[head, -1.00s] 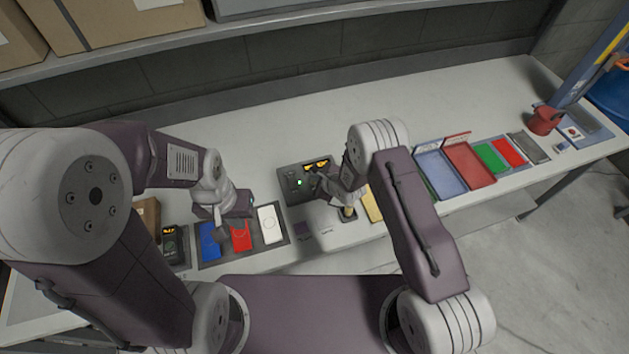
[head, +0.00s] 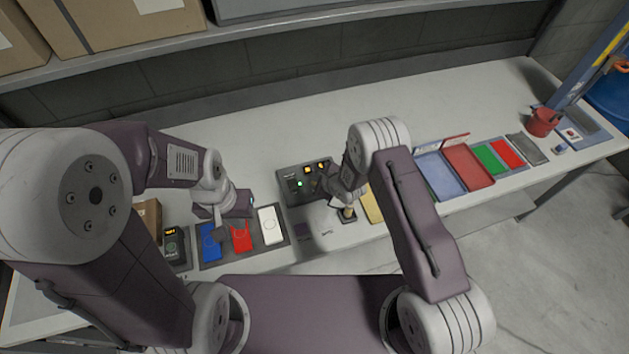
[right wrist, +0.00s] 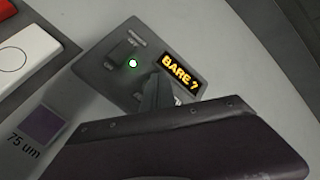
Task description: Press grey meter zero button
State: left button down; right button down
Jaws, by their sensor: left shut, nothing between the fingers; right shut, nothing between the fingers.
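The grey meter (head: 293,192) is a dark grey box on the bench in the head view, with a lit green light and an amber display. In the right wrist view the meter (right wrist: 118,75) shows its green light (right wrist: 133,63) and a display (right wrist: 180,70) reading "BARE ?". My right gripper (head: 322,184) is shut and empty at the meter's right part. Its tip (right wrist: 158,84) covers part of the face just below the display, and I cannot tell whether it touches. No zero button is clearly visible. My left gripper (head: 220,234) is shut and empty over the blue and red plates.
A blue plate (head: 209,250), a red plate (head: 240,240) and a white plate (head: 269,225) lie left of the meter. A small black meter (head: 171,243) stands further left. A purple square (head: 303,231) lies in front. Blue and red trays (head: 470,168) lie right. The bench behind is clear.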

notch_tip(320, 180, up, 5)
jog(key=p, duration=0.4)
jog(key=shift+f, duration=0.15)
dwell(0.8)
